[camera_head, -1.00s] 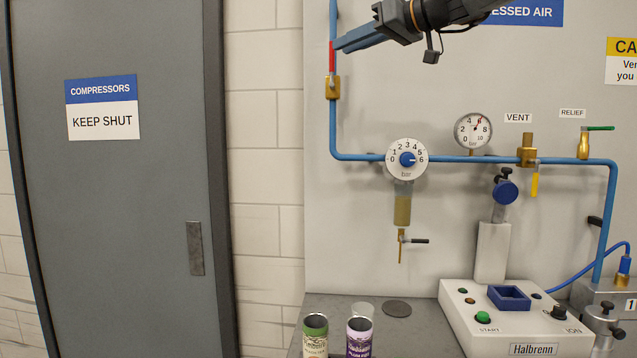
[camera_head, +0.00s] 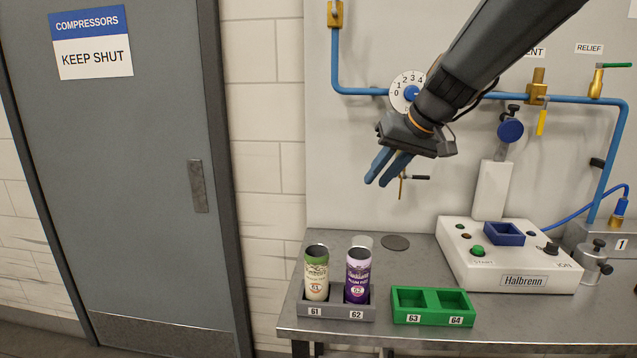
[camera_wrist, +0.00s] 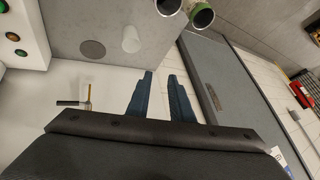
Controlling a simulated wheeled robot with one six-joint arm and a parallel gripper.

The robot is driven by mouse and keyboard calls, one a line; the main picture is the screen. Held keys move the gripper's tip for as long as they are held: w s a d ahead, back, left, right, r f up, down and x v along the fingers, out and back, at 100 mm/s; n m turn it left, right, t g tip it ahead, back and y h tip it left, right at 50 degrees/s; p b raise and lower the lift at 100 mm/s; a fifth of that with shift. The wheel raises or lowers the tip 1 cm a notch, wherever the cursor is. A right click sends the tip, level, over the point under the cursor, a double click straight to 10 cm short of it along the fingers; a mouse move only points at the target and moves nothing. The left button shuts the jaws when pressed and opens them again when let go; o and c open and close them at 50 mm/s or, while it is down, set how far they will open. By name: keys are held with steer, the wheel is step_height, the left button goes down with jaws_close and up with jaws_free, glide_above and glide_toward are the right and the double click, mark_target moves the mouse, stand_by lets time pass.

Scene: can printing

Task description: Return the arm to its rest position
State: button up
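My gripper (camera_head: 388,168) has two blue fingers. It hangs in the air in front of the wall panel, above the bench and up from the cans, pointing down and left in the head view. In the wrist view the fingers (camera_wrist: 160,78) stand apart with nothing between them, so it is open and empty. My dark arm reaches in from the top right and hides part of the pipe and the dial.
A green can (camera_head: 316,275) and a purple can (camera_head: 357,277) stand in the grey rack (camera_head: 335,312). An empty green rack (camera_head: 432,318) sits beside it. The white Halbrenn machine (camera_head: 515,272) is to the right. A dial (camera_head: 402,92) and blue pipe (camera_head: 358,90) are on the panel.

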steer(key=s+d+f+g+h, duration=0.2)
steer(key=s+f, duration=1)
steer(key=s+d+f+m+g+h, duration=0.1)
steer(key=s+d+f+g+h, duration=0.1)
steer(key=s+f, duration=1)
steer(key=shift+s+d+f+m+b, duration=0.2)
steer(key=shift+d+m+b, duration=0.15)
steer(key=shift+d, duration=0.5)
stand_by(0.4)
